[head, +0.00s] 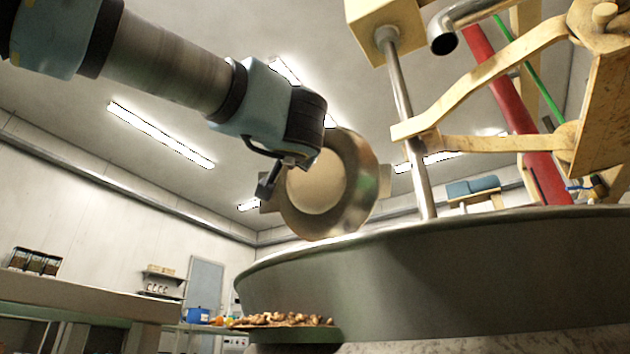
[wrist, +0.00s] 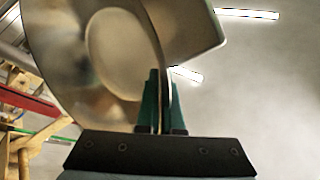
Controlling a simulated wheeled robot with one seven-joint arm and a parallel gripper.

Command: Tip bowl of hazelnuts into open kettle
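The metal bowl (head: 362,187) is tilted steeply on its side above the left rim of the kettle. Its round base faces the head camera, so its inside and any hazelnuts in it are hidden. My gripper (head: 285,168) is shut on the bowl's edge; in the wrist view its green fingers (wrist: 158,90) pinch the bowl (wrist: 75,65). The big grey kettle (head: 440,275) fills the lower right of the head view. Its top looks open, but its inside is hidden behind the rim.
A pale stirrer mechanism (head: 490,95) and its metal shaft (head: 405,120) stand over the kettle, right of the bowl. Brown nut-like lumps (head: 280,319) lie on a flat surface low at the kettle's left. A counter (head: 90,295) with jars (head: 35,262) stands far left.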

